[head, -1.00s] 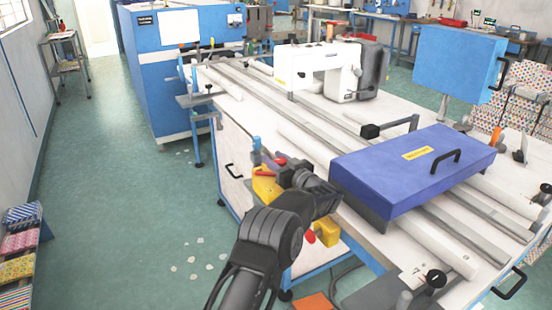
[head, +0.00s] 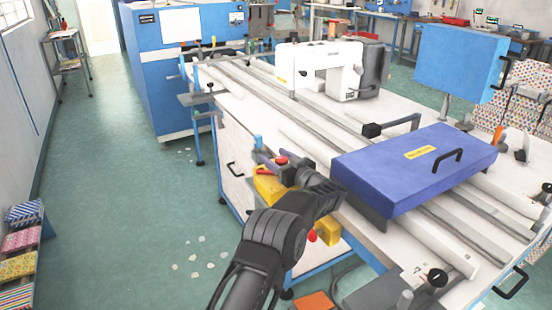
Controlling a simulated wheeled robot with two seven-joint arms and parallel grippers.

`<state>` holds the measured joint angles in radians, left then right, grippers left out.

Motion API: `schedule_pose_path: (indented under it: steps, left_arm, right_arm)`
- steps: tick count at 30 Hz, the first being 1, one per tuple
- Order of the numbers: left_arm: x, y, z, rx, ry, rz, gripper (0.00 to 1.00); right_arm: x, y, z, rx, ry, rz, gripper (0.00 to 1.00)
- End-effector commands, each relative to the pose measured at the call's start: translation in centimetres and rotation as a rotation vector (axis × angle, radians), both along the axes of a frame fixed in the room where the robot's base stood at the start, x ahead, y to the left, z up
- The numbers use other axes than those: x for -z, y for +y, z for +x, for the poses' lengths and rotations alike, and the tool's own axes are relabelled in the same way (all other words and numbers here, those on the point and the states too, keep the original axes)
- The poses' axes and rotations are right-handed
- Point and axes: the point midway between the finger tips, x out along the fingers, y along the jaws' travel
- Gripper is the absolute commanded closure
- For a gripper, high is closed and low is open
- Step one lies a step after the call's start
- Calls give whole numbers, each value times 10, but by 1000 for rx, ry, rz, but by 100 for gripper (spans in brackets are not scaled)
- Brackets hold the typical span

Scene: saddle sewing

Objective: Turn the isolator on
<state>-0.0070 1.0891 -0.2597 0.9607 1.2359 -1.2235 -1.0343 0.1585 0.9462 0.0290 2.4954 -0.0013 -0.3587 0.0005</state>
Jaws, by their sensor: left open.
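A yellow isolator box (head: 327,231) with red parts is on the left side of the white sewing table. A red lever (head: 264,170) and a round red knob (head: 281,160) show at its upper left, and another red knob (head: 312,236) shows low on it. My left gripper (head: 273,163) is open, its grey fingers pointing left over the upper part of the box, close to the lever and knob. I cannot tell whether they touch. My wrist and fingers hide part of the box. My right gripper is not in view.
The table (head: 240,110) carries a blue-purple case (head: 400,170), a white sewing machine (head: 325,70) and long rails close to my left arm. A blue cabinet (head: 165,85) stands behind.

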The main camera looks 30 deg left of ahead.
Motion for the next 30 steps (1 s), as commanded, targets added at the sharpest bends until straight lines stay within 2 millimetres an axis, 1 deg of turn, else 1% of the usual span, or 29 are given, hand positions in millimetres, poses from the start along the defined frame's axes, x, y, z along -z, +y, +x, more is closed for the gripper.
schedule_pose_path:
  steps: [5, 8, 15, 19, 23, 30]
  left_arm:
    - [0, -4, -1, 1, 0, -1, 40]
    - [1, -13, -4, 2, 2, -2, 40]
    - [1, -50, -17, 2, 1, 0, 40]
    - [1, -66, -23, 1, 0, -1, 40]
    - [0, -73, -27, 0, -1, 0, 40]
    - [0, -74, -27, 0, 0, 0, 40]
  right_arm:
    - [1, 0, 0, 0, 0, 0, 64]
    - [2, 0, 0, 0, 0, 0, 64]
    - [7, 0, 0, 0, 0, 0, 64]
    - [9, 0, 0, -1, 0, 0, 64]
    - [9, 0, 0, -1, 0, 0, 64]
    - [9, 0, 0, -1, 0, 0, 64]
